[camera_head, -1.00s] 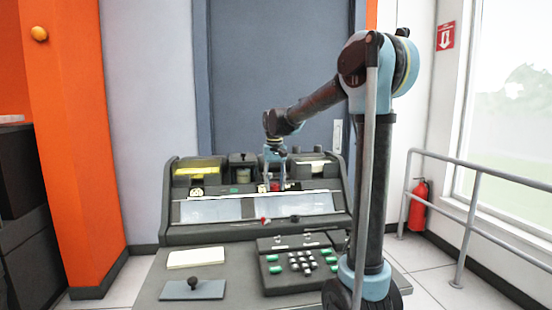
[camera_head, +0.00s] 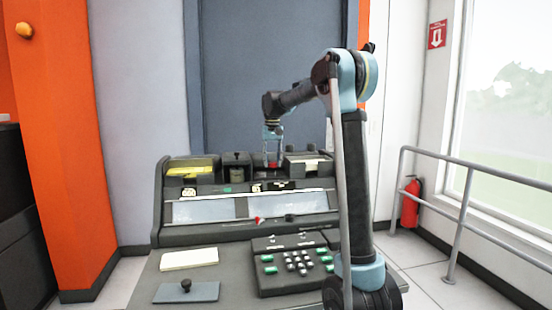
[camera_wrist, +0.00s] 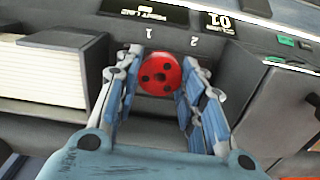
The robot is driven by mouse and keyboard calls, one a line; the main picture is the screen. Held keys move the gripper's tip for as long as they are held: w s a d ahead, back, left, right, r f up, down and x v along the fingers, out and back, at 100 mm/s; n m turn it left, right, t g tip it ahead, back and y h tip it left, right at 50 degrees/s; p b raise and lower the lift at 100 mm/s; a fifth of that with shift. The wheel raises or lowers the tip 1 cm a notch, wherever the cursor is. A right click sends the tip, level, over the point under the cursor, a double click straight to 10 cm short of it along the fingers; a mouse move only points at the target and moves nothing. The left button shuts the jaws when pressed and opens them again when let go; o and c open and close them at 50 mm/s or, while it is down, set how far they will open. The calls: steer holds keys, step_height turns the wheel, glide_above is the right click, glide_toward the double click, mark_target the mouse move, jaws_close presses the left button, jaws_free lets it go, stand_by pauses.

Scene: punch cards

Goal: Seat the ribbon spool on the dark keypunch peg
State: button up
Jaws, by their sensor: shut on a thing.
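The ribbon spool is a red disc with dark holes (camera_wrist: 159,75), held between the fingertips of my gripper (camera_wrist: 163,68) in the wrist view. In the head view my gripper (camera_head: 272,160) hangs down at the top back of the console, with the red spool (camera_head: 273,166) at its tips. The spool is over a dark recess beside the labels 1 and 2. A dark upright post (camera_head: 237,156) stands on the console top left of my gripper. I cannot tell whether it is the keypunch peg. Whatever lies under the spool is hidden.
A card stack in a bin (camera_wrist: 52,72) is left of my gripper, and a dark housing (camera_wrist: 264,105) is to the right. A keypad (camera_head: 293,262), cream cards (camera_head: 189,259) and a grey plate with a dark knob (camera_head: 200,293) lie on the desk.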

steer(key=w, duration=0.1)
steer(key=w+d+r, duration=0.1)
steer(key=w, duration=0.2)
steer(key=shift+d+r, duration=0.15)
steer(key=shift+r, duration=0.05)
steer(key=shift+f, duration=1.7)
steer(key=shift+s, duration=0.1)
steer(key=shift+f, duration=1.5)
stand_by(1.3)
steer(key=o, duration=1.2)
